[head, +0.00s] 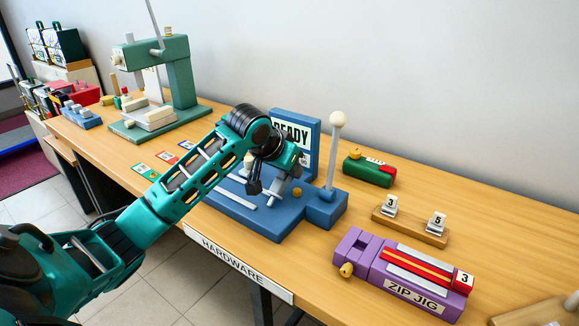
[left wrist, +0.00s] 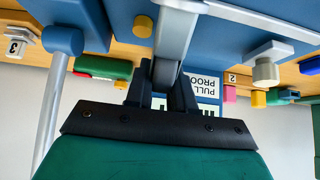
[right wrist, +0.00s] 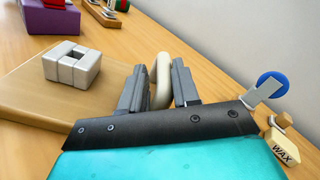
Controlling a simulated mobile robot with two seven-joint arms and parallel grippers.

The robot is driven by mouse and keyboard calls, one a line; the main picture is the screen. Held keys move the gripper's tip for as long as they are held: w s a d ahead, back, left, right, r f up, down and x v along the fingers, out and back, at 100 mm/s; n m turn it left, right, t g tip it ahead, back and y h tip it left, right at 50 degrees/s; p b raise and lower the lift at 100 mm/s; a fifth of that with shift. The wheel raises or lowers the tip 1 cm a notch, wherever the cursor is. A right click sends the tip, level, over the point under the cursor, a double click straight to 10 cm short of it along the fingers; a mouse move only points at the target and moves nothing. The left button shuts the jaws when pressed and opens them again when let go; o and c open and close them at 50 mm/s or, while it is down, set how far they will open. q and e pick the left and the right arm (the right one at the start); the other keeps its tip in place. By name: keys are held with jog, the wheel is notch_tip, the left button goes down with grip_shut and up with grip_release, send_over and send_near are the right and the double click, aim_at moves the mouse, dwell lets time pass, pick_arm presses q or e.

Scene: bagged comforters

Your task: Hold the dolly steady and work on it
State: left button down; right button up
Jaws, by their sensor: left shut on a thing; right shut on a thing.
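My left gripper (head: 268,180) reaches over a blue fixture (head: 268,216) with a sign reading READY on its back panel. In the left wrist view its jaws (left wrist: 163,85) are shut on a grey bar (left wrist: 175,38) of that fixture. My right gripper (right wrist: 160,82) shows only in its own wrist view, shut on a cream, rounded bar (right wrist: 163,70). The bar's lower end is hidden between the fingers. Beside it is a wooden board (right wrist: 35,95) with a white block (right wrist: 72,64) on it. I cannot tell which thing is the dolly.
A white-knobbed lever (head: 334,150) stands upright at the fixture's right. A purple ZIP JIG (head: 365,262), a number-tag stand (head: 410,226) and a green box (head: 369,171) lie further right. A green press (head: 178,75) stands left. The right wrist view shows a WAX block (right wrist: 283,150).

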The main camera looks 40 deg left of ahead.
pick_arm(q)
jog(key=shift+f, duration=0.1)
jog(key=shift+c, duration=1.2)
grip_release()
jog(key=shift+w+r+v, duration=0.15)
jog(key=shift+v, duration=0.9)
jog(key=shift+w+r+v, duration=0.15)
jog(key=shift+w+v, duration=0.05)
jog(key=shift+v, duration=0.9)
jog(key=shift+w+r+v, duration=0.1)
jog(key=shift+w+v, duration=0.05)
jog(key=shift+v, duration=0.9)
jog(key=shift+s+r, duration=0.1)
jog(key=shift+r, duration=0.05)
jog(key=v, duration=1.2)
